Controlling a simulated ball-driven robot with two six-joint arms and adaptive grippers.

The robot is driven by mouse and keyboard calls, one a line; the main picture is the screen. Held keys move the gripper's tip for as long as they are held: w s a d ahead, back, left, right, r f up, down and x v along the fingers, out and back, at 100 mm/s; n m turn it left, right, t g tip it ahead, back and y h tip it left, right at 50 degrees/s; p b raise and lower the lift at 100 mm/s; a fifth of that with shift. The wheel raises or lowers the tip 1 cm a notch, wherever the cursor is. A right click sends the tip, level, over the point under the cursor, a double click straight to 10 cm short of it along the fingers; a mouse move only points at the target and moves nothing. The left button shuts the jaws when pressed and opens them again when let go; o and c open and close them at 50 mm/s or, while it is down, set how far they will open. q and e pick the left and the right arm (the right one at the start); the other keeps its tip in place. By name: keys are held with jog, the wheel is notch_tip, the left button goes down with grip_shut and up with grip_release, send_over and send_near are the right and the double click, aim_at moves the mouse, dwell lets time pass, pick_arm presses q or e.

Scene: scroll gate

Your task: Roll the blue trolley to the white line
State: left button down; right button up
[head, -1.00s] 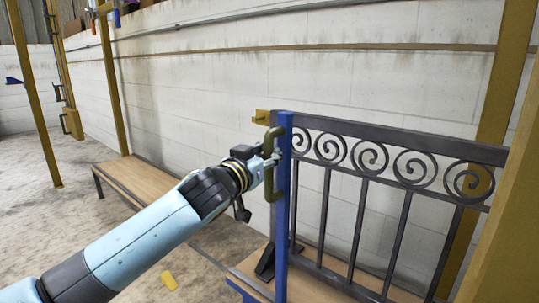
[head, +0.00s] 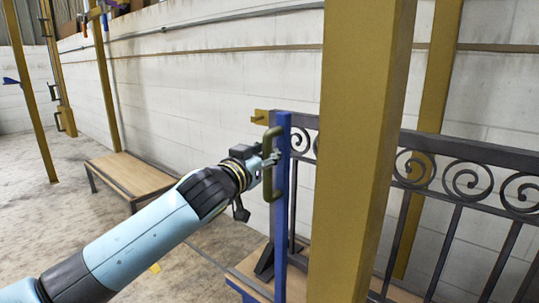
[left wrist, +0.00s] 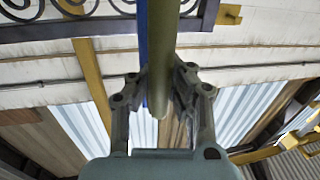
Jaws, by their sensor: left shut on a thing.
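The blue trolley shows as a blue upright post (head: 281,215) above a low wooden deck with a blue edge (head: 244,288). It carries a dark scrollwork gate panel (head: 460,152). An olive handle (head: 267,188) is fixed to the post. My left gripper (head: 271,158) is shut on this handle, near its upper part. In the left wrist view the handle (left wrist: 160,55) runs between the two fingers (left wrist: 158,95), with the gate's scrolls at the upper left. I see no white line in these frames. My right gripper is out of view.
A thick yellow post (head: 362,150) stands in front of the gate panel and hides part of it. A low wooden bench (head: 130,174) stands by the white wall (head: 220,110). More yellow posts stand along the wall. Open floor (head: 60,225) lies to the left.

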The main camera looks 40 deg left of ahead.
pick_arm(q)
jog(key=shift+s+f, duration=0.15)
jog(key=shift+f, duration=0.2)
jog(key=shift+d, duration=0.1)
jog(key=c, duration=1.7)
grip_release()
jog(key=shift+o, duration=1)
jog(key=shift+s+d+r, duration=0.1)
jog(key=shift+d+r, duration=0.05)
jog(key=o, duration=0.3)
jog(key=shift+d+r, duration=0.1)
jog(key=shift+r, duration=0.05)
jog(key=shift+o, duration=0.2)
jog(key=s+d, duration=0.1)
jog(key=s, duration=1)
jog(key=shift+s+d, duration=0.15)
jog(key=shift+s, duration=0.25)
